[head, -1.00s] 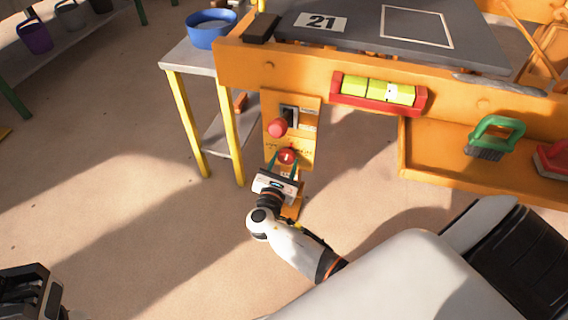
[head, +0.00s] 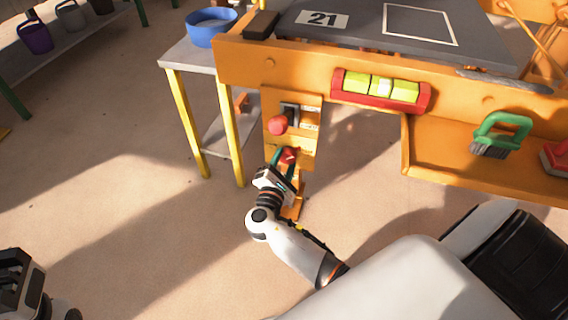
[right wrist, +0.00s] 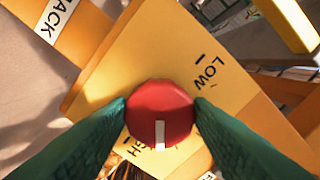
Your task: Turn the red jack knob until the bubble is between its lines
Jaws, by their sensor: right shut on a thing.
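The red jack knob (head: 288,156) sits on the lower part of an orange panel under the press table. In the right wrist view the round knob (right wrist: 160,113) has a white mark pointing down the picture. LOW is printed above right of it, and a partly hidden label is below left. My right gripper (head: 281,170) is shut on the knob, its green fingers touching both sides. My left gripper (head: 20,282) is at the lower left, partly cut off.
A red round-headed control (head: 278,125) stands just above the jack knob. A side table with a blue bowl (head: 211,28) is on the left. The floor left of my right arm is clear.

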